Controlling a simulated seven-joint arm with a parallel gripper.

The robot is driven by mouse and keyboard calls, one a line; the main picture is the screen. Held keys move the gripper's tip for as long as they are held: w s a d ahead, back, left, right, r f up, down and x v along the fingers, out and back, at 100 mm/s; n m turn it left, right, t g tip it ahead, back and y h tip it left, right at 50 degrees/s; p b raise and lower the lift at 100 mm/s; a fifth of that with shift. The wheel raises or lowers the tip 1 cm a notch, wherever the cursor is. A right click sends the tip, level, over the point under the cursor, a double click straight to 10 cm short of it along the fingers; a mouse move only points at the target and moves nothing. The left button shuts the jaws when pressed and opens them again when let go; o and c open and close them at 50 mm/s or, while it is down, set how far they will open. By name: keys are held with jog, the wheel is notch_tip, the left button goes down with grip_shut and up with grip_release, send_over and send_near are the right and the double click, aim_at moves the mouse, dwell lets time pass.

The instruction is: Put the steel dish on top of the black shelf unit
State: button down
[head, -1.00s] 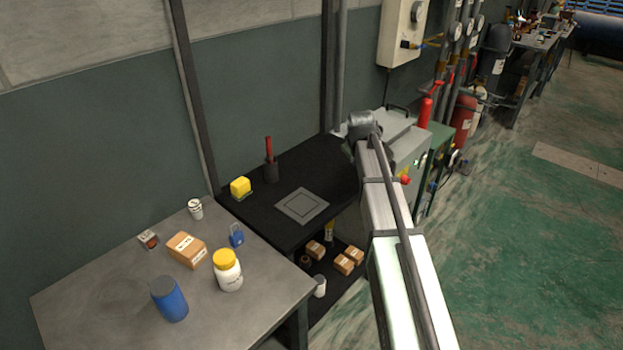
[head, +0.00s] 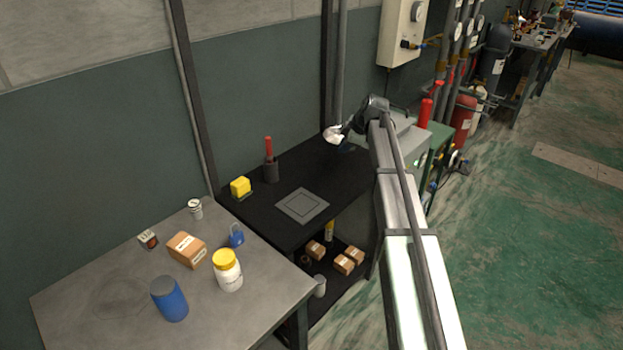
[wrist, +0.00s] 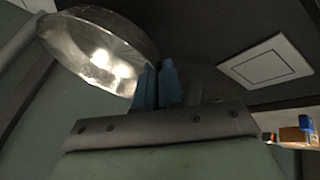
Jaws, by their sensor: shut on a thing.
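The steel dish (wrist: 95,50) is shiny and round. In the wrist view my gripper (wrist: 158,75) is shut on its rim, with blue fingertips close together. In the head view the dish (head: 334,134) is a small bright shape at the end of my arm, above the back right part of the black shelf unit (head: 300,232). It looks held in the air, apart from the top. My gripper's fingers are too small to make out clearly in the head view. A grey square plate (head: 302,206) with an inner outline lies on the shelf's top.
A yellow block (head: 240,187) and a dark cup with a red-handled tool (head: 270,168) stand at the shelf's back left. Small boxes (head: 343,264) sit on its lower level. A grey table (head: 110,290) with bottles and a carton adjoins it. The top around the plate is clear.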

notch_tip(320, 180, down, 10)
jog(key=shift+f, duration=0.1)
dwell(0.6)
jog(key=c, duration=1.3)
grip_release()
jog(key=shift+o, duration=0.2)
jog(key=v, duration=1.2)
jog(key=shift+w+d, duration=0.1)
